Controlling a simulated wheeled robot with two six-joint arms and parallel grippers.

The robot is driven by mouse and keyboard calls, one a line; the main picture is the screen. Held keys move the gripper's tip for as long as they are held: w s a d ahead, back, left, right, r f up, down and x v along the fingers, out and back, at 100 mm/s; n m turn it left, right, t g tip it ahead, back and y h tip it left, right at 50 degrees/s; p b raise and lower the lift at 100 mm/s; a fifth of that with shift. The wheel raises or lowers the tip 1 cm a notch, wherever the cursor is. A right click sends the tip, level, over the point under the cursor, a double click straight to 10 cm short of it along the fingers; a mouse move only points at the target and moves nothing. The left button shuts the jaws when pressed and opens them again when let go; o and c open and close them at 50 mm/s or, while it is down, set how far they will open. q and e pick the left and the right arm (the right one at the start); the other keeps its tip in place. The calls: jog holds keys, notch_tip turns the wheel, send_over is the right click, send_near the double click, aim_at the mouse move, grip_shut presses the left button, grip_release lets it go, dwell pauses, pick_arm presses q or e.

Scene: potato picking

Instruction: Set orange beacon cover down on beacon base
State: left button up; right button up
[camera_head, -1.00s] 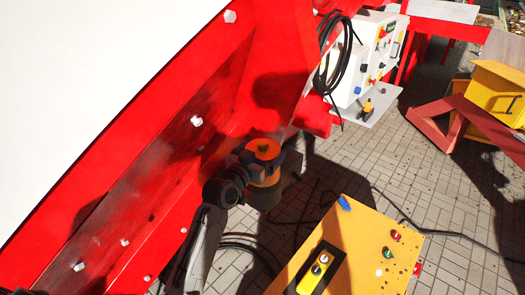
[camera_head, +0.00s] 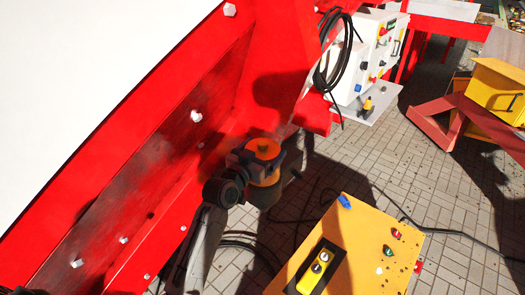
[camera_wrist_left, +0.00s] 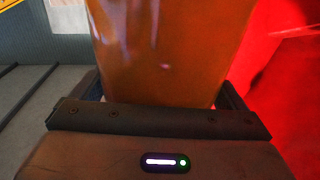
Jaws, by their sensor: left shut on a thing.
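The orange beacon cover (camera_head: 264,150) is in my left gripper (camera_head: 266,162), beside the red machine frame in the head view. In the left wrist view the cover (camera_wrist_left: 165,50) fills the upper middle, between the two fingers of the gripper (camera_wrist_left: 160,100). The left gripper is shut on it. The cover looks upright from above. My right gripper is not in view.
The red machine frame (camera_head: 205,150) runs close along the left of the gripper. A yellow control box (camera_head: 365,235) stands at lower right. A white control cabinet (camera_head: 375,60) with a coiled black cable (camera_head: 335,55) is at the back. Black cables cross the paved floor (camera_head: 425,160).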

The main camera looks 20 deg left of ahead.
pick_arm(q)
jog(key=shift+f+b, duration=0.35)
jog(key=shift+f, duration=0.1)
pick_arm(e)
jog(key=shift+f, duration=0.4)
pick_arm(q)
jog(key=o, duration=0.7)
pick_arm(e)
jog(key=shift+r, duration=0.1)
pick_arm(q)
jog(key=b+v, duration=0.1)
jog(key=v, duration=0.9)
jog(key=shift+s, duration=0.4)
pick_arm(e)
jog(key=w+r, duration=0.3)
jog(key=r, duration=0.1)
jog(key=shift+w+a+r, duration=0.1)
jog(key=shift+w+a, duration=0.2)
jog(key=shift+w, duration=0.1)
